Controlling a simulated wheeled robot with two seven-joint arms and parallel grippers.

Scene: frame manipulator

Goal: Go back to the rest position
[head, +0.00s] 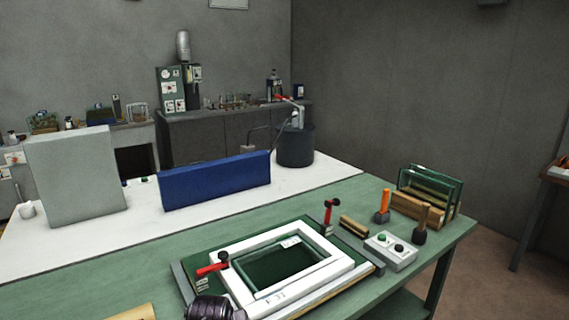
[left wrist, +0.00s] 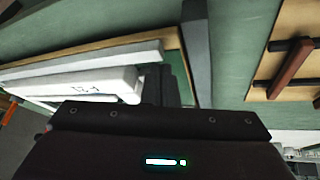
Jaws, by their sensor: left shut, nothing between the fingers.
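A white rectangular frame (head: 331,269) lies flat in a fixture on the green workbench (head: 60,288), with red-handled toggle clamps (head: 213,268) at its left and back. A white bar of the frame with printed marks (left wrist: 85,88) shows in the left wrist view. My left gripper (left wrist: 160,115) is shut and empty, seen from its own wrist over the bench beside the frame. A dark ridged part of my arm shows at the bottom edge of the head view, over the fixture's near left corner. My right gripper is in neither view.
A two-button box (head: 391,252), an orange-handled tool (head: 382,207), a mallet (head: 421,223) and a wooden rack with glass panes (head: 430,190) stand on the right. A blue panel (head: 215,180) and a grey panel (head: 76,176) stand behind. The bench's left part is mostly clear.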

